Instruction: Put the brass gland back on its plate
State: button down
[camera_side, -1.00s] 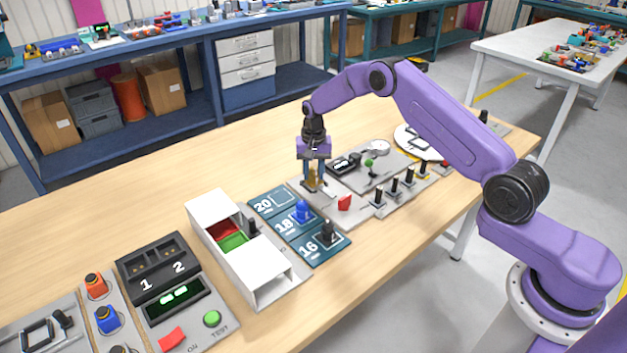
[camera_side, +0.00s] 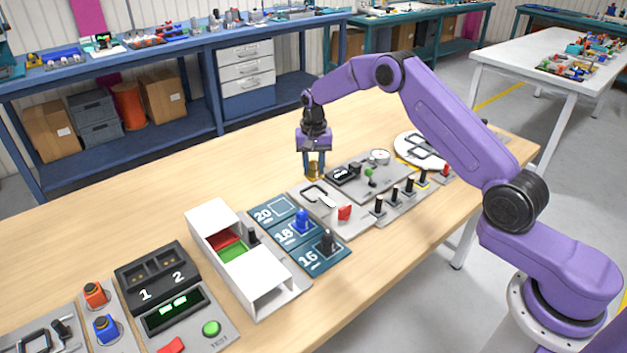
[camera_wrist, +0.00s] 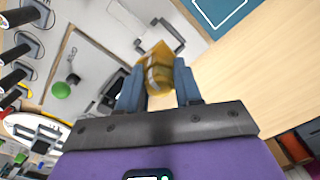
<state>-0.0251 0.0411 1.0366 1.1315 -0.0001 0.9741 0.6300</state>
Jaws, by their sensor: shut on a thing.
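The brass gland (camera_side: 314,174) is held between the two blue fingers of my gripper (camera_side: 314,165), which is shut on it. It also shows in the wrist view (camera_wrist: 157,72), tilted in the picture between the fingertips (camera_wrist: 158,85). In the side view the gland appears raised, at the back edge of the grey panel, by the black bracket (camera_side: 318,190). The teal plate marked 20 (camera_side: 270,209) has an empty white square outline. Plate 18 (camera_side: 285,238) bears a blue gland (camera_side: 302,214).
The grey panel (camera_side: 330,215) carries a red switch (camera_side: 344,213), a green knob (camera_side: 371,172) and several black levers (camera_side: 394,195). A white open-ended box (camera_side: 265,277) stands left of the teal plates. The table behind the plates is bare wood (camera_side: 210,165).

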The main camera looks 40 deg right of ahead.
jog(key=shift+f, duration=3.1)
jog(key=c, duration=0.7)
grip_release()
notch_tip(320, 180, up, 8)
